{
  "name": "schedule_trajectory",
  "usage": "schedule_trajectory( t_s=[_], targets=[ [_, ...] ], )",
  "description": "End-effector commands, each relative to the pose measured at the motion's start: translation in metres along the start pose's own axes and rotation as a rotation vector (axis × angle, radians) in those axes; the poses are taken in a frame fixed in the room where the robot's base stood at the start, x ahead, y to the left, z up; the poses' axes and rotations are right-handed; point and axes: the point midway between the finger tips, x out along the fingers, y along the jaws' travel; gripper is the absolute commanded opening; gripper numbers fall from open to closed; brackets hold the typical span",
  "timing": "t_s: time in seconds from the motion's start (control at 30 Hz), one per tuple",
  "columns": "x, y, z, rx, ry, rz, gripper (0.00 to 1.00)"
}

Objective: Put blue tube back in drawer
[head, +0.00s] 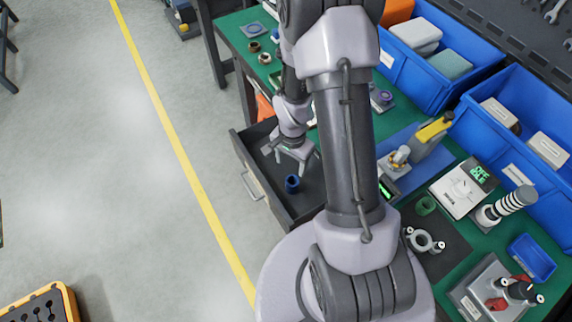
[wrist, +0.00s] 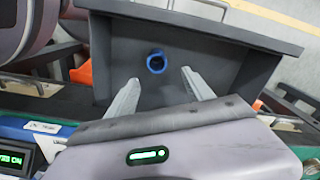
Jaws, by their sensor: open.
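The blue tube (head: 292,184) stands in the open drawer (head: 262,170), on its dark floor. In the wrist view the blue tube (wrist: 156,62) shows as a blue ring with a dark hole, near the middle of the drawer (wrist: 215,62). My gripper (head: 291,158) is above the drawer, open and empty. In the wrist view the two fingers of my gripper (wrist: 160,84) are spread apart, with the tube beyond their tips and between their lines. The tube is apart from both fingers.
Orange items show beside the drawer (wrist: 80,74). The floor left of the drawer is clear.

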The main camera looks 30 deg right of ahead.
Motion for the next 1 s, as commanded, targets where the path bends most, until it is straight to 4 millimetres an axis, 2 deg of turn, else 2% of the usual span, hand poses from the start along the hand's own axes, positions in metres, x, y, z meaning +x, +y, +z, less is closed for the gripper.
schedule_trajectory(
  t_s=[0.07, 0.1, 0.17, 0.2, 0.3, 0.4, 0.5, 0.6, 1.0],
  targets=[
    [-0.047, -0.015, 0.002, -0.058, 0.035, -0.046, 0.60],
    [-0.079, -0.022, 0.007, -0.103, 0.055, -0.077, 0.60],
    [-0.132, -0.029, 0.022, -0.184, 0.087, -0.129, 0.60],
    [-0.167, -0.030, 0.036, -0.242, 0.107, -0.166, 0.60],
    [-0.242, -0.019, 0.079, -0.396, 0.157, -0.267, 0.60],
    [-0.293, 0.004, 0.124, -0.542, 0.202, -0.365, 0.60],
    [-0.319, 0.025, 0.156, -0.650, 0.232, -0.435, 0.60],
    [-0.329, 0.037, 0.172, -0.708, 0.247, -0.472, 0.60],
    [-0.331, 0.040, 0.176, -0.721, 0.251, -0.480, 0.60]
  ],
)
